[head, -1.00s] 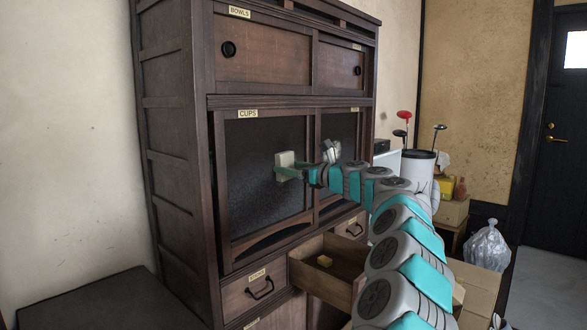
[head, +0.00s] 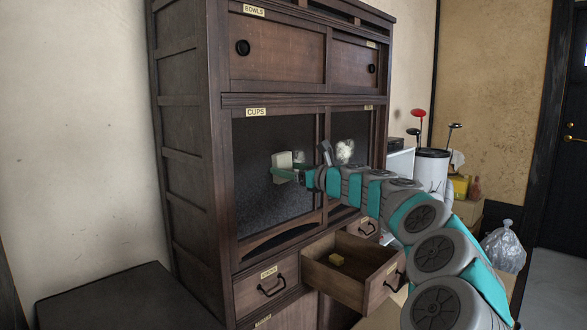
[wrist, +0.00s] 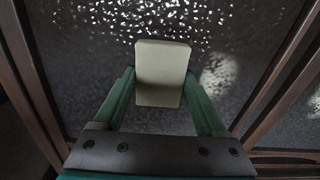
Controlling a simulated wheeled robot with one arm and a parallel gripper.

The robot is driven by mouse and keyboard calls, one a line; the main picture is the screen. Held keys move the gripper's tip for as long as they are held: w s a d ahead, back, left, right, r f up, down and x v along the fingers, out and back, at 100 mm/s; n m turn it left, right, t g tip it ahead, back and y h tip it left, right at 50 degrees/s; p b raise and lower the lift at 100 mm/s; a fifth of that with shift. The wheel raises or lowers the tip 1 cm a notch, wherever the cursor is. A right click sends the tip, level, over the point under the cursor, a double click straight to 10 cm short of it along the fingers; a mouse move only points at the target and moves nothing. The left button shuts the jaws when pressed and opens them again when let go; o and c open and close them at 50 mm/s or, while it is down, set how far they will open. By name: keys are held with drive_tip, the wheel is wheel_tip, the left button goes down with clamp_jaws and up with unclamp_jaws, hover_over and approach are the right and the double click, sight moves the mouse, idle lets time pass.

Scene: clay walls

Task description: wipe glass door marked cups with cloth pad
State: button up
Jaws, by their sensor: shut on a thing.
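The glass door marked CUPS (head: 258,190) is a dark textured pane in a brown wooden frame, at the left of the cabinet's middle section. It fills the wrist view as bumpy glass (wrist: 90,70). The pale cloth pad (head: 282,159) is at the upper middle of this pane. In the wrist view the pad (wrist: 162,70) sits between the two green fingers of my gripper (wrist: 162,92). My gripper is shut on its sides. The pad's front face is hidden, so I cannot tell whether it touches the glass.
A second glass door (head: 358,128) is to the right. A dark low surface (head: 120,300) stands at the left. A clear bag (head: 503,246) and a white bin (head: 430,168) are at the right.

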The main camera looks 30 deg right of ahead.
drive_tip(key=shift+s+a, duration=0.25)
drive_tip(key=shift+a, duration=0.6)
drive_tip(key=v, duration=0.6)
drive_tip(key=shift+s+d, duration=0.1)
drive_tip(key=shift+d, duration=0.05)
drive_tip(key=shift+v, duration=1.45)
drive_tip(key=shift+d, duration=0.1)
